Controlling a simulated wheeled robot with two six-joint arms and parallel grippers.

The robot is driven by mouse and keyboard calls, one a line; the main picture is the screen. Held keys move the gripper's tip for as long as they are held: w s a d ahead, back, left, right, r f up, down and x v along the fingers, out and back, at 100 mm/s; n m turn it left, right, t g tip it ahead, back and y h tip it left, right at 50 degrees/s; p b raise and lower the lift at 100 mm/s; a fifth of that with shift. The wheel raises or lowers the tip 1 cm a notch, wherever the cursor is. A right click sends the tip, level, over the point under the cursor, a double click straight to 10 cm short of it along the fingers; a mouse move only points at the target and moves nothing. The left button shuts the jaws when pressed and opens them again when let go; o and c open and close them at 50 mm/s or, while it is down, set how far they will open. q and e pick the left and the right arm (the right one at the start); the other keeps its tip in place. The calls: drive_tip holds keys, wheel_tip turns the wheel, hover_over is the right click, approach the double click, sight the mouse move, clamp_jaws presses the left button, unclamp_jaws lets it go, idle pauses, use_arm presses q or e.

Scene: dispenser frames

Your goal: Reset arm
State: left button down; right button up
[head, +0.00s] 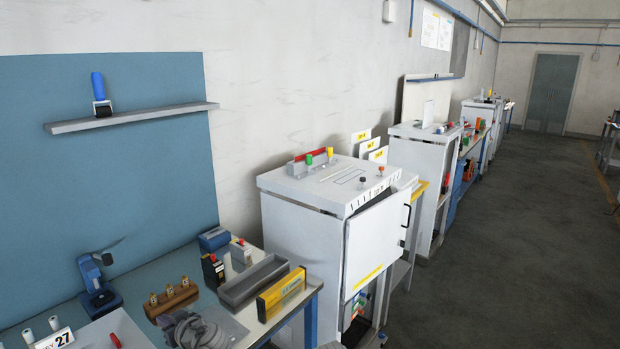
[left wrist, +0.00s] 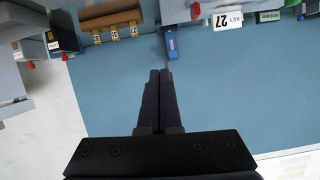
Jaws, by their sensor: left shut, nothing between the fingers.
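My left gripper (left wrist: 160,74) shows in the left wrist view as two dark fingers lying against each other, shut and empty. Blue panel surface surrounds the fingers. The fingertips appear apart from everything; a small blue tool (left wrist: 171,42) shows just beyond them. I cannot clearly make out the left gripper in the head view. My right gripper is in neither view.
A bench at the lower left carries a wooden block (head: 171,301), a grey tray (head: 253,279), a yellow box (head: 281,293) and a "27" card (head: 55,340). A shelf (head: 135,117) holds a blue-handled tool (head: 100,92). A white cabinet (head: 315,220) stands beside the bench. Floor (head: 520,250) at right is clear.

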use_arm(q)
drive_tip(key=s+d+f+m+g+h+b, duration=0.2)
drive_tip(key=s+d+f+m+g+h, duration=0.1)
drive_tip(key=d, duration=0.7)
drive_tip(key=s+d+f+m+g+h+b, duration=0.2)
drive_tip(key=s+d+f+m+h, duration=0.1)
drive_tip(key=s+d+f+m, duration=0.3)
drive_tip(key=s+d+f+m+g+h+b, duration=0.2)
drive_tip(key=s+d+f+m+g+h, duration=0.1)
drive_tip(key=s+d+f, duration=0.5)
drive_tip(key=d+f+m, duration=0.1)
drive_tip(key=d+f, duration=0.2)
drive_tip(key=d, duration=0.2)
drive_tip(key=shift+d+f+g+h, duration=0.2)
drive_tip(key=shift+d+g+h, duration=0.1)
drive_tip(key=shift+d+h, duration=0.1)
